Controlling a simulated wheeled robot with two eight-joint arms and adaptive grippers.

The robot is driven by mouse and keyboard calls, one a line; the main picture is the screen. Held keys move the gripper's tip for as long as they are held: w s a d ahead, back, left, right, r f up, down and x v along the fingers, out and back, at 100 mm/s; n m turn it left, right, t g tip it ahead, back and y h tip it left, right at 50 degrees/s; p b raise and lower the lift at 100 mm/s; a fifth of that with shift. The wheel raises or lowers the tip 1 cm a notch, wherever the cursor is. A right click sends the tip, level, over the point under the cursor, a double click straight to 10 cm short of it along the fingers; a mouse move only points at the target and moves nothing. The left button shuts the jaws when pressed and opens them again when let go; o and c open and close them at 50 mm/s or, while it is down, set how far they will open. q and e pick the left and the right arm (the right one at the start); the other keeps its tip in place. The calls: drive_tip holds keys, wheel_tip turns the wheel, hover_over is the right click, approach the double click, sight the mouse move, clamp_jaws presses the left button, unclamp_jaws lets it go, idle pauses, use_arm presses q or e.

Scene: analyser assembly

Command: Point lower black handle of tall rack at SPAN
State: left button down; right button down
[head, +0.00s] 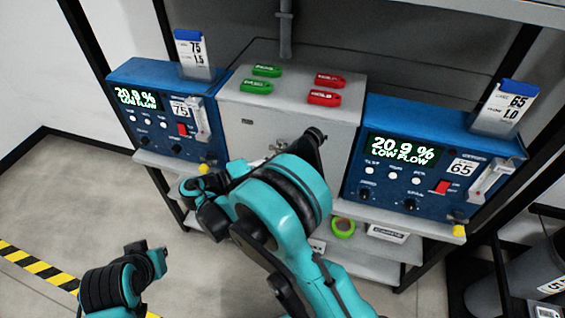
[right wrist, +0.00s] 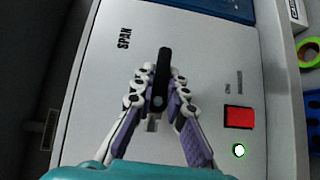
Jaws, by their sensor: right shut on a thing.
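In the right wrist view my right gripper (right wrist: 157,80) is shut on a black handle (right wrist: 163,62), with its fingers on both sides of it. The handle sits on a light grey panel (right wrist: 85,110) and points toward the top of that view. The printed word SPAN (right wrist: 124,38) is to the upper left of the handle; the handle's tip points past it, not straight at it. In the head view my right arm hides most of the handle area. My left gripper (head: 157,260) is low at the left, away from the rack; its finger gap is unclear.
A red switch (right wrist: 238,117) and a lit green lamp (right wrist: 239,151) are on the panel. Blue analysers stand left (head: 150,85) and right (head: 440,130) of the grey box (head: 285,125). Green and red tags lie on its top. Green tape (head: 343,228) lies on the lower shelf.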

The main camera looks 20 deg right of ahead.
drive_tip(key=shift+n+h, duration=0.3)
idle(0.4)
drive_tip(key=c, duration=1.5)
unclamp_jaws()
drive_tip(key=shift+r, duration=0.1)
